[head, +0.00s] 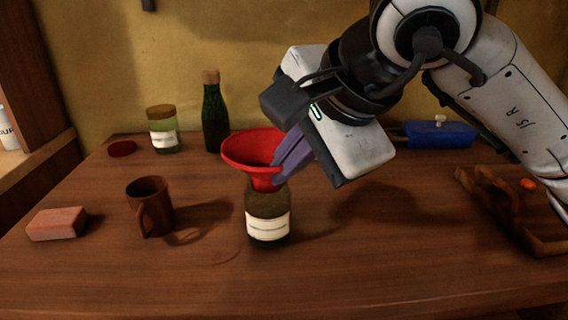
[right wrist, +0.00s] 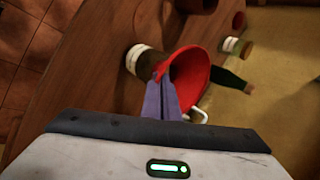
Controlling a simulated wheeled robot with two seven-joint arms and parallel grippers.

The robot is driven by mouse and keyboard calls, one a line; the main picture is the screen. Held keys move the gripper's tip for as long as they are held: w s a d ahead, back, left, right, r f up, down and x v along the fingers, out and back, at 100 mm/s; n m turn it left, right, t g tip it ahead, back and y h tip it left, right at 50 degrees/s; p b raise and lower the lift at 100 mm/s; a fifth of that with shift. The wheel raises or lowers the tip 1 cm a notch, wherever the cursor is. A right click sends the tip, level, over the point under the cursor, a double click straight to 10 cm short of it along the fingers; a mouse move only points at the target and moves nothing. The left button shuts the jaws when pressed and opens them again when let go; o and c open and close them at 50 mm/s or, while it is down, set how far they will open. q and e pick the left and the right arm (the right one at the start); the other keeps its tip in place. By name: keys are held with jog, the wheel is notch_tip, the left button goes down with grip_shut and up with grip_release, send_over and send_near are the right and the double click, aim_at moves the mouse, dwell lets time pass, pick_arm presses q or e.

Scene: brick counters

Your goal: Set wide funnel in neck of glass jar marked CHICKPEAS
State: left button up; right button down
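The wide red funnel (head: 250,150) is upright, wide mouth up, at the top of a dark glass jar (head: 268,210) with a pale label. The label's writing is too small to read. The funnel's lower end meets the jar's neck; I cannot tell how deep the spout sits. My right gripper (head: 285,165) has its purple fingers together on the right side of the funnel. The right wrist view shows the fingers (right wrist: 162,98) against the red funnel (right wrist: 192,72), with the jar (right wrist: 144,62) beyond. My left gripper is not in view.
A brown mug (head: 148,207) and a pink block (head: 57,223) stand left of the jar. A lidded jar (head: 164,133), a green bottle (head: 213,118) and a red disc (head: 122,148) are at the back. A blue box (head: 440,135) and a wooden tray (head: 500,205) are right. The front counter is clear.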

jog(key=shift+f+b, duration=0.4)
jog(key=shift+f, duration=0.1)
jog(key=c, duration=1.6)
grip_release()
jog(key=shift+o, duration=0.2)
